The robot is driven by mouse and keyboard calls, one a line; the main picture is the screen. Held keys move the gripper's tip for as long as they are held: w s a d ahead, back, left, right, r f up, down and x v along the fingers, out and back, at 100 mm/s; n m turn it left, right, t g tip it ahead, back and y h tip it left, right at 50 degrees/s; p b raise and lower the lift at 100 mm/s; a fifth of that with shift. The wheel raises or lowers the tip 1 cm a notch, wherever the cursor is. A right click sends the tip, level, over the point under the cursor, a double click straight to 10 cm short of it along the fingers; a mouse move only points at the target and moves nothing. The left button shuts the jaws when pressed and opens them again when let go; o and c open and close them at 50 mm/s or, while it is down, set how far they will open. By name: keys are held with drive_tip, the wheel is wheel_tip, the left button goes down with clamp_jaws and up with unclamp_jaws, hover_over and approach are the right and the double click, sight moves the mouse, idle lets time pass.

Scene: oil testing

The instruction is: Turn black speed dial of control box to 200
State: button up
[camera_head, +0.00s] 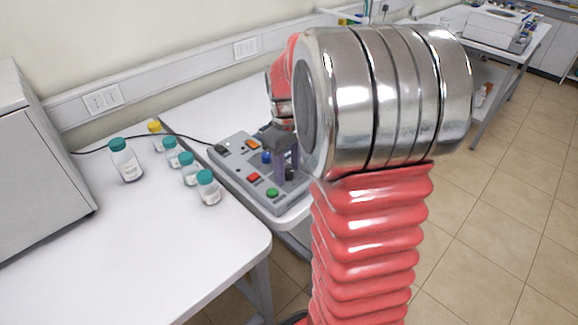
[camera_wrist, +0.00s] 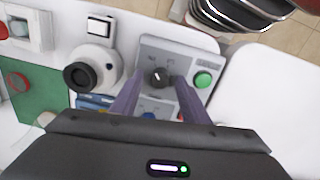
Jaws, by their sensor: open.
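The grey control box (camera_head: 258,199) sits on the white table in the head view, with orange, blue, red and green controls on top. The dial's markings are too small to read. My gripper (camera_head: 286,176) points down over the box, and my arm hides part of the box in the head view. In the wrist view my gripper (camera_wrist: 157,82) is open, with one purple finger on each side of the dial. I cannot tell whether either finger touches the dial.
Several teal-capped bottles (camera_head: 189,170) stand left of the box, with a yellow-capped one (camera_head: 155,128) behind. A black cable (camera_head: 180,136) runs to the box. A white round device (camera_wrist: 103,58) lies left of the dial in the wrist view. The front of the table is clear.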

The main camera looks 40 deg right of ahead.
drive_tip(key=shift+c, duration=0.2)
drive_tip(key=c, duration=0.9)
drive_tip(key=shift+d, duration=0.15)
clamp_jaws()
